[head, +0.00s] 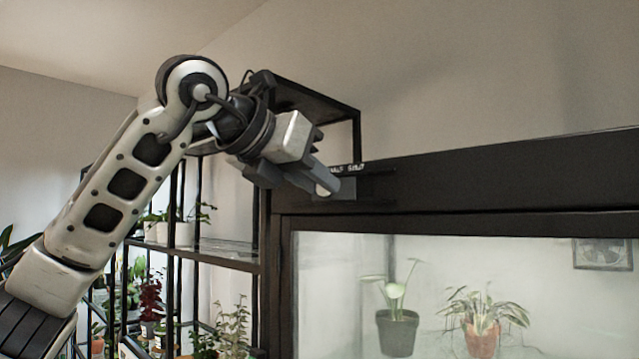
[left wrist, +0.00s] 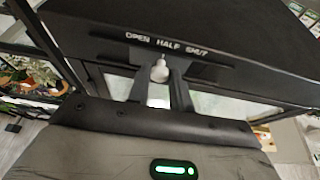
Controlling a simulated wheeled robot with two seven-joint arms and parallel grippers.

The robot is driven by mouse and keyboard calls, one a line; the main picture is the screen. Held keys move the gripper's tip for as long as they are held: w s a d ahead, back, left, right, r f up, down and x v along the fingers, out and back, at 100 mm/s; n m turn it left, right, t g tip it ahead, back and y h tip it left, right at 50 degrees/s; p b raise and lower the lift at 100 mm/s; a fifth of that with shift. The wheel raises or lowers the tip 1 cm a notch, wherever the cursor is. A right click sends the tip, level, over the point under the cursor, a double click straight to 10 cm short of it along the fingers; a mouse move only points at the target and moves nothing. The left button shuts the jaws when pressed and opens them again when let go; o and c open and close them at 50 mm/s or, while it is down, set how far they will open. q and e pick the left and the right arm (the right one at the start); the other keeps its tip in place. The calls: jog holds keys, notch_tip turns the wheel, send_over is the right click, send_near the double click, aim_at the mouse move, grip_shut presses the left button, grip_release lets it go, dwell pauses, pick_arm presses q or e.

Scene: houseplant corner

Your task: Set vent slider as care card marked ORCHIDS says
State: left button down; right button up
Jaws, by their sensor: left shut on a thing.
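The vent slider's pale round knob (left wrist: 159,72) shows in the left wrist view, in a dark slot in the black top beam of a glass plant cabinet. White words OPEN, HALF and SHUT (left wrist: 166,44) run above the slot. The knob stands roughly below HALF. My left gripper (head: 322,184) reaches the beam's left part in the head view and is shut on the knob, with a finger on each side of it. I see no readable care card marked ORCHIDS. My right gripper is in neither view.
Behind the cabinet glass stand a plant in a dark pot (head: 397,332) and one in a terracotta pot (head: 482,338). A small vent grille (head: 602,254) is at the right. A black shelf rack (head: 215,254) with several plants stands left of the cabinet, behind my left arm.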

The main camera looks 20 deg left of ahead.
pick_arm(q)
jog(key=c, duration=1.3)
grip_release()
jog(key=shift+s+d+r, duration=0.1)
jog(key=shift+d, duration=0.15)
jog(key=shift+o, duration=0.2)
jog(key=shift+a, duration=0.2)
jog(key=b+v, duration=0.2)
jog(key=v, duration=1.4)
